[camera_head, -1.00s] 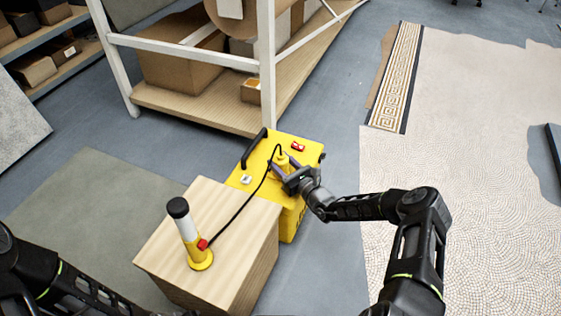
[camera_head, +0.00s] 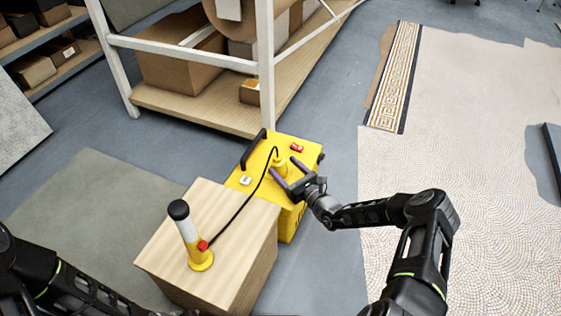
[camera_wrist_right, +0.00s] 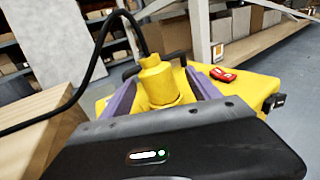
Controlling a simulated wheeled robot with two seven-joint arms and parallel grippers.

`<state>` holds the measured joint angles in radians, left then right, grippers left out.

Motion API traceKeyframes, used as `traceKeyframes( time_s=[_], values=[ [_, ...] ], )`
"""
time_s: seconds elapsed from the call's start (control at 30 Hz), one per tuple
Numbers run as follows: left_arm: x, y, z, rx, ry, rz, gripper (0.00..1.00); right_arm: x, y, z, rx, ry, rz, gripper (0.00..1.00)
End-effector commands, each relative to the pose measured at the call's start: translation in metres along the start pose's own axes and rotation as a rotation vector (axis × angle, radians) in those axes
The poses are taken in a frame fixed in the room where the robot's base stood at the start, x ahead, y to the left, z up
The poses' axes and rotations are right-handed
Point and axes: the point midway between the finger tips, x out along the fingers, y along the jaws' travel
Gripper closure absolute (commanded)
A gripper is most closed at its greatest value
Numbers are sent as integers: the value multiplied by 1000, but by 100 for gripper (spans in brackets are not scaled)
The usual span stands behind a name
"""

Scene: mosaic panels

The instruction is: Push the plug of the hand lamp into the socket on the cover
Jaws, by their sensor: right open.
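The yellow plug (camera_head: 279,166) stands upright on the top of the yellow cover (camera_head: 311,150); whatever socket lies under it is hidden. It also shows in the right wrist view (camera_wrist_right: 160,82), with the black cable leaving its top. My right gripper (camera_head: 284,164) is open, its purple-grey fingers on either side of the plug and apart from each other. I cannot tell whether either finger still touches it. The hand lamp (camera_head: 189,240), yellow and white with a black cap, stands on the wooden block.
The wooden block (camera_head: 238,208) stands against the cover's left side. The cover carries a black handle (camera_head: 253,149), a red part (camera_head: 297,147) and a white part (camera_head: 245,180). A white-framed shelf (camera_head: 200,113) stands behind.

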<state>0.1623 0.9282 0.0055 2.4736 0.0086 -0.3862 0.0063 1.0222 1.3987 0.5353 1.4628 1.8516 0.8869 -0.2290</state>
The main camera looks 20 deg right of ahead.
Motion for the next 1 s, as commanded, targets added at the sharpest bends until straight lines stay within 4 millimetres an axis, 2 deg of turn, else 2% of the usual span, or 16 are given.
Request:
traceKeyframes(
  time_s=[0.1, 0.3, 0.83, 1.0],
  values=[
    [-13, 4, 1, 0, -4, 0, 64, -22, 0, 4, 3, 2, -2, 29],
    [-19, 6, 2, 1, -10, 0, 64, -44, 0, 2, 2, -1, -1, 29],
    [-19, 6, 2, 1, -11, 0, 64, -46, 0, 0, 1, -1, 0, 29],
    [-31, 10, 2, 2, -12, 1, 64, -46, 0, 14, 1, -1, 0, 29]
  ],
)
